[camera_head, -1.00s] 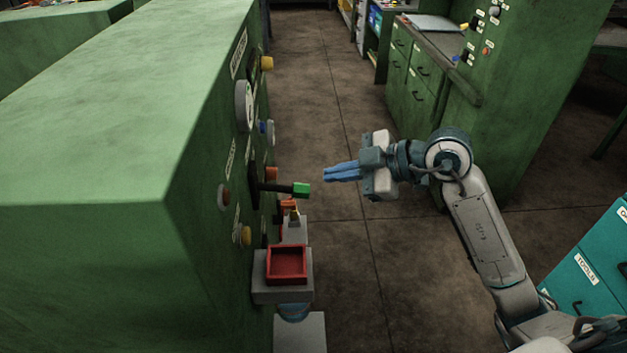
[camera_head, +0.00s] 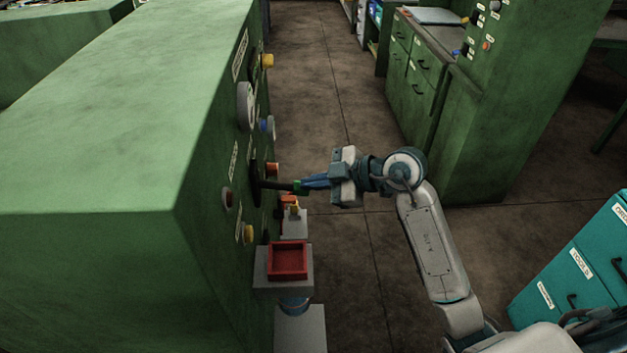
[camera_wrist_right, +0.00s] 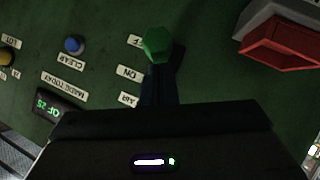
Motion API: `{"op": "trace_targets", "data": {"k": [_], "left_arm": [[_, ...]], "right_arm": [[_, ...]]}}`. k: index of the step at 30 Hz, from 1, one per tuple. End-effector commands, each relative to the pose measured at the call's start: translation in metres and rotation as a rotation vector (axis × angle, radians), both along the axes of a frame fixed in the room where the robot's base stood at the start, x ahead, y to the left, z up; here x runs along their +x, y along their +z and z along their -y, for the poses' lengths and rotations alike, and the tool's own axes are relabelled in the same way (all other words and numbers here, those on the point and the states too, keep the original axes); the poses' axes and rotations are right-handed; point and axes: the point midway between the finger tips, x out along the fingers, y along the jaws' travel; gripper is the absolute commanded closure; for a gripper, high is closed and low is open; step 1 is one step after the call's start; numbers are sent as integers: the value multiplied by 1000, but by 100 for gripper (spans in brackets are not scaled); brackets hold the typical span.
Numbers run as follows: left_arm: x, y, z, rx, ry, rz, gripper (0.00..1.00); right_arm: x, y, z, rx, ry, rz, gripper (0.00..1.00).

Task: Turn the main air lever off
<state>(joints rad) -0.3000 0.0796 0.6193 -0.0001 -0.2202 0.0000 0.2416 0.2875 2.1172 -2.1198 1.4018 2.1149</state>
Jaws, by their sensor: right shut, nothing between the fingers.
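The main air lever is a dark bar with a green tip (camera_head: 298,187), sticking out from the side of the big green machine (camera_head: 205,190). In the right wrist view its green knob (camera_wrist_right: 156,45) shows at the ends of my fingers, near labels reading "ON" (camera_wrist_right: 129,72) and "AIR" (camera_wrist_right: 128,99). A third label beside the knob is partly hidden. My right gripper (camera_head: 309,184) is shut, with its blue fingers pointing left at the green tip. The fingertips are at or touching the tip; I cannot tell which. My left gripper is not in view.
Buttons and a gauge (camera_head: 245,105) line the same panel. A red tray (camera_head: 289,260) sits on a grey stand below the lever. Green cabinets (camera_head: 425,85) and a teal drawer unit (camera_head: 585,260) stand to the right. The floor between is clear.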

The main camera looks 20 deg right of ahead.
Motion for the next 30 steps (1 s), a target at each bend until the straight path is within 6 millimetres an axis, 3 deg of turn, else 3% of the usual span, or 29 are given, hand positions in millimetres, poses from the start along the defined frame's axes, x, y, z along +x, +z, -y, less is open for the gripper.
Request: {"op": "trace_targets", "data": {"k": [8,19,30], "left_arm": [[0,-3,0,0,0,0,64],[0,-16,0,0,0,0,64],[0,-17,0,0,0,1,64]], "right_arm": [[0,-6,0,27,1,6,100],[-1,-38,0,291,2,79,100],[0,-41,-1,341,0,98,100]]}}
